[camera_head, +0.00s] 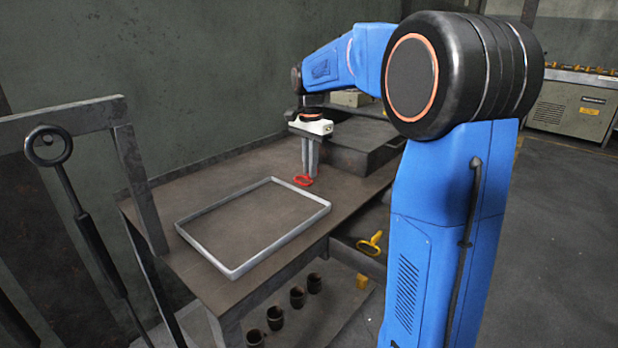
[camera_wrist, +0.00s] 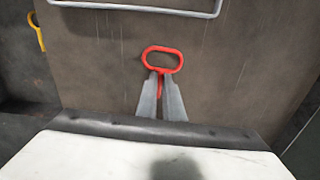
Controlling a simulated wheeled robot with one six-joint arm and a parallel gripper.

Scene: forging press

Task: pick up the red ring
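The red ring (camera_head: 303,181) is an oval loop with a short red stem, at the far side of the table, just beyond the grey tray. In the wrist view the loop of the red ring (camera_wrist: 147,53) shows just past my fingertips. Its stem runs back between the two fingers. My gripper (camera_head: 309,174) points down at the ring, and its fingers are close together. In the wrist view my gripper (camera_wrist: 160,76) looks shut on the stem, with red filling the narrow gap. Whether the ring touches the table cannot be told.
The grey tray (camera_head: 234,273) is empty and takes up much of the tabletop (camera_head: 160,204). A dark block (camera_head: 372,160) stands behind the gripper. A yellow handled piece (camera_head: 370,243) and several dark cups (camera_head: 297,297) are lower down. A rack stands at left.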

